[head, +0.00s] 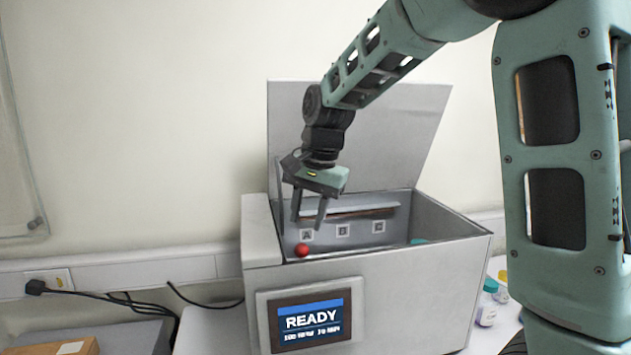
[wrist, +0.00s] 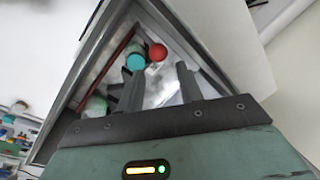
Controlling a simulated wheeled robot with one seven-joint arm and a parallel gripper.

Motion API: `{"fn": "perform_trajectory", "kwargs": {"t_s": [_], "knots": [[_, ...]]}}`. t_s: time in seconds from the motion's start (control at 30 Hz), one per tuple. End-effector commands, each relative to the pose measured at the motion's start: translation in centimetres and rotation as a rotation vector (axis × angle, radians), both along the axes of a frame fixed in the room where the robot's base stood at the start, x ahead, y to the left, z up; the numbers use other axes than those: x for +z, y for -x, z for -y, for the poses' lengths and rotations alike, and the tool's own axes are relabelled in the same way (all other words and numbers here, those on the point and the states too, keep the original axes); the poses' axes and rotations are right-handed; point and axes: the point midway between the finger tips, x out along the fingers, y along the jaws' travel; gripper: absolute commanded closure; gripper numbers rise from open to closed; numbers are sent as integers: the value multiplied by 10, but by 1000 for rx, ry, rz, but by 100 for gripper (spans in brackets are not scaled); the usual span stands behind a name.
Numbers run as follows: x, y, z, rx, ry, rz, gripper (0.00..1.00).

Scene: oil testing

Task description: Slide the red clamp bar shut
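A red ball-shaped knob (head: 302,249) shows inside the front left of the open grey machine (head: 370,292). It also shows in the wrist view (wrist: 157,52), just beyond my fingertips. A thin dark red strip (wrist: 115,55) runs along the machine's inside in the wrist view. It may be the clamp bar; I cannot tell whether the knob joins it. My gripper (head: 308,221) points down over the left part of the machine's opening, above the knob. In the wrist view its two fingers (wrist: 160,76) are apart with nothing held between them.
A teal-capped vial (wrist: 136,62) is in the machine beside the knob, partly behind a finger. The machine's lid (head: 400,130) stands open behind my arm. The front screen (head: 310,318) reads READY. Small bottles (head: 488,300) stand at the right. Labels mark the inner back wall.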

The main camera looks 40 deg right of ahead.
Motion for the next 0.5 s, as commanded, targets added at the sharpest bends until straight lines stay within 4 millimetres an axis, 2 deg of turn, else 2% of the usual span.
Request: {"fn": "perform_trajectory", "kwargs": {"t_s": [0.1, 0.23, 0.4, 0.5], "knots": [[27, 4, 4, 0, 2, 8, 64], [54, 8, 7, -2, 1, 7, 64], [77, 12, 9, -3, 0, 4, 64], [84, 14, 10, -1, 1, 2, 64]]}}
